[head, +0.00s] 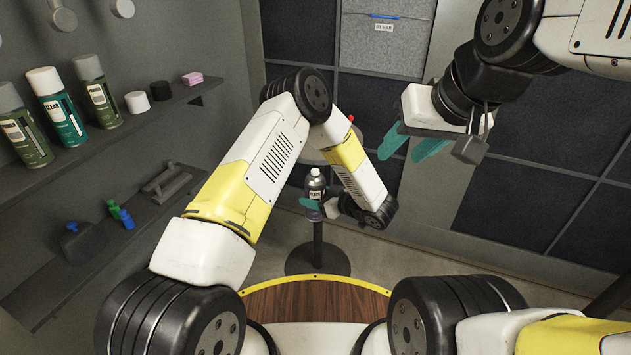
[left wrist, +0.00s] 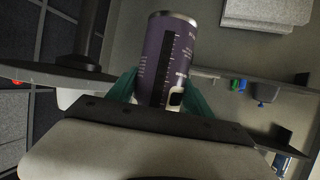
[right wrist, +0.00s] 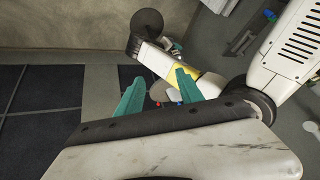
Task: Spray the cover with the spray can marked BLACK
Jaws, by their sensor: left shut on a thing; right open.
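My left gripper (head: 313,203) is shut on a dark spray can (head: 315,186), which is upright with a black and white label too small to read surely. In the left wrist view the purple-grey can (left wrist: 168,60) sits between the teal fingers (left wrist: 160,88). My right gripper (head: 410,146) is open and empty, raised to the right of the can. The right wrist view shows its teal fingers (right wrist: 160,90) apart with nothing between them. I cannot make out the cover; my left arm hides part of the round stand behind it.
A pole stand (head: 318,235) with a round base stands behind the can. Its round top (left wrist: 70,75) shows in the left wrist view. Several spray cans (head: 58,107) stand on the left wall shelf. A lower shelf (head: 100,235) holds small blue and green items.

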